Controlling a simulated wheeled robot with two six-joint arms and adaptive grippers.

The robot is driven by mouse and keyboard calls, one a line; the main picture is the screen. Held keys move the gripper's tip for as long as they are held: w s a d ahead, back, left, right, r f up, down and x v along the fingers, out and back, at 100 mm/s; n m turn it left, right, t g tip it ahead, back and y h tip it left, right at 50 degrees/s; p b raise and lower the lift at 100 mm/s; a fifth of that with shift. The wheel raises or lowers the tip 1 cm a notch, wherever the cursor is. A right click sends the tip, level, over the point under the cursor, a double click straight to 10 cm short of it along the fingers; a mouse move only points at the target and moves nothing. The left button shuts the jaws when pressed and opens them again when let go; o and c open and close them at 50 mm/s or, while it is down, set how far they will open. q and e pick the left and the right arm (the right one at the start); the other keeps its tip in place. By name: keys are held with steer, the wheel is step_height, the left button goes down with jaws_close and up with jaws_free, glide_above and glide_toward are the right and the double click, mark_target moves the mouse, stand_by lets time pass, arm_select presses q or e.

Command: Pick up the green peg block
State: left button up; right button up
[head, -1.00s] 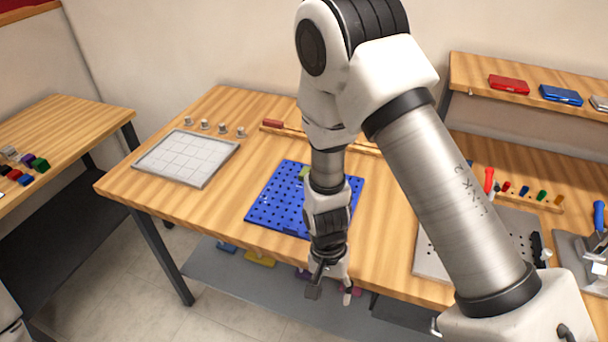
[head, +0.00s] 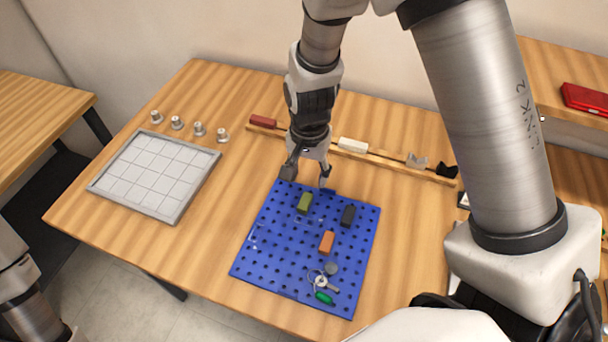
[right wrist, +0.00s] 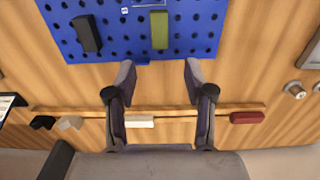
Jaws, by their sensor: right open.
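The green peg block (head: 304,202) sits on the blue pegboard (head: 262,262), near its far edge. It also shows in the right wrist view (right wrist: 159,30), upper middle, ahead of the fingertips. My right gripper (head: 306,184) is open and empty, just beyond the block at the board's far edge in the head view. In the right wrist view its two fingers (right wrist: 156,75) are spread apart with bare table between them. A part of my left arm shows at the lower left of the head view, but its gripper is outside the frame.
A dark block (head: 348,215), an orange block (head: 326,242) and keys with a green tag (head: 324,297) are on the board. A wooden rail behind bears a red piece (head: 263,121) and a white piece (head: 352,145). A grey grid tray (head: 98,188) lies left, with several small metal knobs behind.

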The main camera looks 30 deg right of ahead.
mark_target(305, 199)
steer(key=f, duration=0.1)
steer(key=s+a+f, duration=0.1)
steer(key=f, duration=0.1)
steer(key=s+f, duration=0.1)
steer(key=shift+a+f, duration=0.25)
steer(key=shift+a, duration=0.05)
steer(key=f, duration=0.1)
steer(key=w+f, duration=0.1)
steer(key=shift+d+f, duration=0.15)
steer(key=shift+f, duration=0.2)
steer(key=shift+s+r, duration=0.2)
steer(key=c, duration=0.9)
